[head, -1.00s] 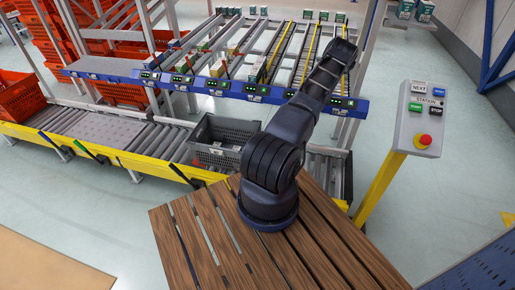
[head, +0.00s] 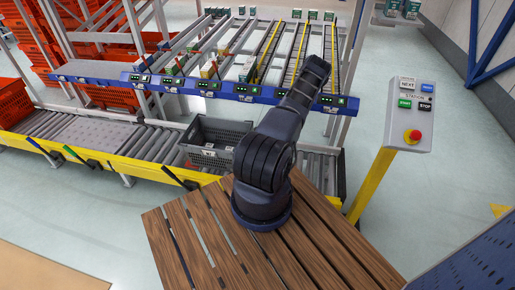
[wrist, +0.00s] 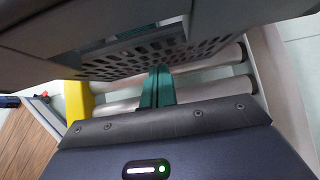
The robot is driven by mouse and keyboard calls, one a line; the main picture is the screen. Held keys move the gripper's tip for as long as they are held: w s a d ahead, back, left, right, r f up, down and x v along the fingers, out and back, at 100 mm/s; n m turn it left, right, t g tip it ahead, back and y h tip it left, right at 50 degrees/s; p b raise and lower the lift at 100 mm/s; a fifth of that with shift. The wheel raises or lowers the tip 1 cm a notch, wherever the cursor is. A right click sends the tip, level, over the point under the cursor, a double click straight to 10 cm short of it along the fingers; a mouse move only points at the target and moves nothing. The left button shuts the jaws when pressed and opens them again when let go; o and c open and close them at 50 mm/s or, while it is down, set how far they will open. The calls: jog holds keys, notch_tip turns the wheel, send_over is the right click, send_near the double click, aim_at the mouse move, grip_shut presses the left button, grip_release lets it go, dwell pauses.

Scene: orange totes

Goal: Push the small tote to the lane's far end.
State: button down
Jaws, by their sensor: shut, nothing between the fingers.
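The small dark grey tote (head: 224,159) stands upright on the roller lane (head: 318,172), left of my arm in the head view. Pale labels show on its near wall. In the wrist view its perforated wall (wrist: 125,63) fills the top of the picture. My gripper (wrist: 158,72) shows there as two green fingers, shut together with nothing between them. The fingertips are right at the tote's wall; I cannot tell whether they touch it. In the head view my arm hides the gripper and part of the tote's right side.
A flow rack (head: 240,92) with small boxes stands behind the lane. Orange totes (head: 12,100) are at the left. A button box (head: 409,113) on a yellow post stands at the right.

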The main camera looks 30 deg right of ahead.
jog(key=shift+w+a, duration=0.5)
